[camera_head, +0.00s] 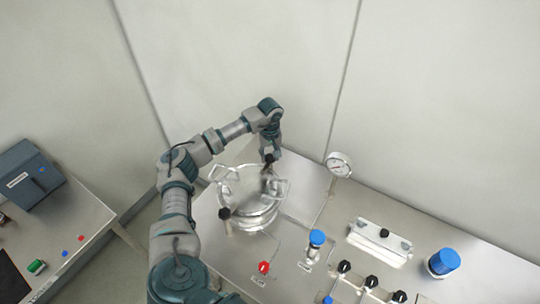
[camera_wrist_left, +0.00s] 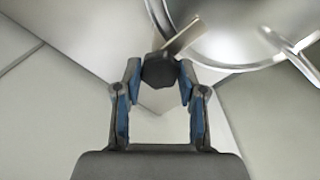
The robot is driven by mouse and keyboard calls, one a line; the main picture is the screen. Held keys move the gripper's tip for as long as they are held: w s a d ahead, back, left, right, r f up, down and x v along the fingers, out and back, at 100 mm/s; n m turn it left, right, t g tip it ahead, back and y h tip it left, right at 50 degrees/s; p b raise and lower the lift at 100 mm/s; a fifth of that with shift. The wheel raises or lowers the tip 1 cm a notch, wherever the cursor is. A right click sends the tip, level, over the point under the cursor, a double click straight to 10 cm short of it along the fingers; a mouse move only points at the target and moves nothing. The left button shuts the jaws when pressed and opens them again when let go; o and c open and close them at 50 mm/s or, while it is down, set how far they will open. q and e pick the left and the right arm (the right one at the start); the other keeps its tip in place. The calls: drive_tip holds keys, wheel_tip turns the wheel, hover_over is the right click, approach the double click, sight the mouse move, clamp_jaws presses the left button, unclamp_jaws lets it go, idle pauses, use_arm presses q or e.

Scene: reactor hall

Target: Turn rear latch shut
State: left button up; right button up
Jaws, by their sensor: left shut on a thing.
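The round steel vessel (camera_head: 246,192) stands on the metal bench with its lid on. The rear latch has a black knob (camera_head: 269,158) at the vessel's far side; the same knob (camera_wrist_left: 158,70) shows in the left wrist view with a flat metal arm (camera_wrist_left: 184,38) leading toward the vessel rim. My left gripper (camera_wrist_left: 158,82) is shut on this knob, its two fingers on either side of it. In the head view the left gripper (camera_head: 270,152) reaches down behind the vessel. A second black knob (camera_head: 224,213) sits at the vessel's front left. My right gripper is not in view.
A pressure gauge (camera_head: 339,164) stands right of the vessel. A red knob (camera_head: 264,267), a blue-capped valve (camera_head: 316,238), several black knobs and a large blue cap (camera_head: 444,262) are on the bench front and right. A wall is close behind the bench.

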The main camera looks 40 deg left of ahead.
sight(270, 156)
use_arm(q)
drive_tip(key=shift+w+a+r, duration=0.1)
drive_tip(key=shift+r, duration=0.05)
drive_tip(key=o, duration=1.1)
drive_tip(key=shift+o, duration=0.2)
wheel_tip(270, 156, up, 12)
drive_tip(key=shift+f, duration=0.2)
drive_tip(key=shift+w+a, duration=0.1)
